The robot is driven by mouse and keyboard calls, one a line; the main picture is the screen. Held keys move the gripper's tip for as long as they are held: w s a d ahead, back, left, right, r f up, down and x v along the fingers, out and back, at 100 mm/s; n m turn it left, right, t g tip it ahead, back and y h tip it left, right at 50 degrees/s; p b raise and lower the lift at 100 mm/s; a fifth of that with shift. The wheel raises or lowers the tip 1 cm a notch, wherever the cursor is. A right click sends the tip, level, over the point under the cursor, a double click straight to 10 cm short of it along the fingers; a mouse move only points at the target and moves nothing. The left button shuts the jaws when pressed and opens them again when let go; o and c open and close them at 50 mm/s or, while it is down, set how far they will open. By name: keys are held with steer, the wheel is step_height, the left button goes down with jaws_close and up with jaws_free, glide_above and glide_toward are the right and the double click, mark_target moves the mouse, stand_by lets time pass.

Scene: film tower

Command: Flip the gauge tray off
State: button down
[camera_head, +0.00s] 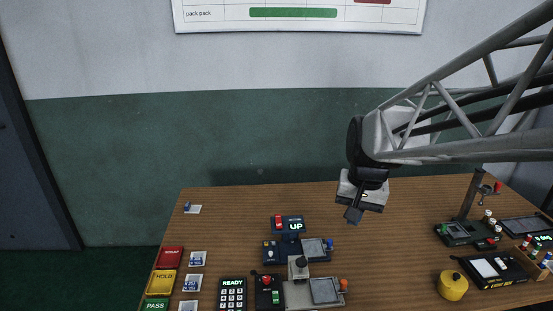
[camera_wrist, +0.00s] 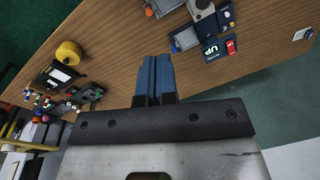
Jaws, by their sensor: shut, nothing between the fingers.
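My gripper (camera_head: 354,215) is shut and empty, pointing down above the middle of the wooden table (camera_head: 230,208). In the wrist view its two blue-grey fingers (camera_wrist: 156,62) lie together over bare wood. No label reading gauge tray is legible, so I cannot tell which device it is. A dark device with a lit UP display (camera_head: 296,226) and a red switch (camera_head: 278,220) stands left of my gripper; it also shows in the wrist view (camera_wrist: 212,50). Just in front is a dark unit with a grey screen (camera_head: 314,248). A grey unit with a screen (camera_head: 325,290) sits nearer.
A READY keypad (camera_head: 232,294) and a black box with red and green controls (camera_head: 268,291) stand at the front. Coloured SCRAP (camera_head: 171,257), HOLD and PASS pads line the left. A yellow canister (camera_head: 453,286), black box (camera_head: 490,270) and post stand (camera_head: 465,228) occupy the right.

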steer(key=w+d+f+m+g+y, duration=0.1)
steer(key=w+d+f+m, duration=0.2)
steer(key=w+f, duration=0.4)
steer(key=w+d+f+m+g+y, duration=0.1)
steer(key=w+d+f, duration=0.5)
steer(key=w, duration=0.7)
steer(key=w+d+f+m+y, duration=0.1)
steer(key=w+d+f+m, duration=0.3)
steer(key=w+f, duration=0.4)
steer(key=shift+w+d+f+m+g, duration=0.35)
steer(key=shift+w+d, duration=0.2)
steer(key=shift+w, duration=0.4)
steer(key=shift+f, duration=0.1)
steer(key=x, duration=0.9)
steer(key=shift+s+a+f, duration=0.1)
steer(key=shift+a+f, duration=0.1)
steer(key=shift+f, duration=0.15)
steer(key=shift+s+a, duration=0.25)
steer(key=shift+a, duration=0.2)
steer(key=shift+s+a, duration=0.2)
steer(key=shift+a, duration=0.3)
steer(key=shift+s+a, duration=0.45)
steer(key=shift+a, duration=0.4)
steer(key=shift+a, duration=0.1)
